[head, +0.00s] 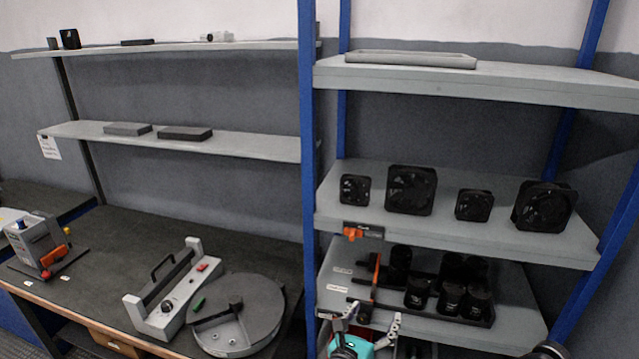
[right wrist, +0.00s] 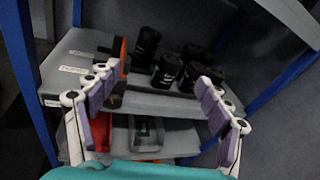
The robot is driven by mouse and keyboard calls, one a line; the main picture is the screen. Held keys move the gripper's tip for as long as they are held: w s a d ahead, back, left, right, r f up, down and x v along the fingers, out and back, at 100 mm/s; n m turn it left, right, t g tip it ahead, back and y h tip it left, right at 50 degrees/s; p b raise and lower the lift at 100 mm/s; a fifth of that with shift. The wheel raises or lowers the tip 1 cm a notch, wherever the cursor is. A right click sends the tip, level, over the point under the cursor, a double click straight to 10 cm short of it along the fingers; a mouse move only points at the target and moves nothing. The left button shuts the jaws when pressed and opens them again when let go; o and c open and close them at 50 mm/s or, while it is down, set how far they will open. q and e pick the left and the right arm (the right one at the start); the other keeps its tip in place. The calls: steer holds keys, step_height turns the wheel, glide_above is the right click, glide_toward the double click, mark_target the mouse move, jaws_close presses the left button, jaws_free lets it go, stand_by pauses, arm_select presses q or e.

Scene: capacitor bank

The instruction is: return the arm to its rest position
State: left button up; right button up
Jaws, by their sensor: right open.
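My right gripper (head: 371,318) is at the bottom of the head view, in front of the lower shelf of the blue rack. In the right wrist view its two fingers (right wrist: 155,82) stand wide apart with nothing between them. Beyond them, several black cylindrical capacitors (head: 449,300) stand on the shelf; they also show in the right wrist view (right wrist: 165,72). The fingers are apart from the capacitors as far as the views show. My left gripper is not in view.
The blue rack's lower shelf (head: 510,318) carries a black tray and an orange-and-black tool (head: 374,277). Black fans (head: 411,190) stand on the shelf above. A blue post (head: 307,150) separates the rack from the workbench (head: 120,240). A red bin (right wrist: 95,132) sits below.

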steer(key=a+r+n+t+y, duration=0.25)
steer(key=r+n+y, duration=0.4)
steer(key=n, duration=0.45)
steer(key=a+r+n+t+y, duration=0.2)
steer(key=a+r+n+y, duration=0.25)
steer(key=r+n, duration=0.45)
steer(key=s+d+f+n+g+h, duration=0.1)
steer(key=s+d+f+n+g, duration=0.5)
steer(key=s+f+n, duration=0.3)
steer(key=s+d+f+n+g+h, duration=0.1)
steer(key=s+d+f+n+g, duration=0.5)
steer(key=s+f+n, duration=0.2)
steer(key=s+n, duration=0.2)
steer(key=n, duration=0.1)
steer(key=shift+f, duration=0.35)
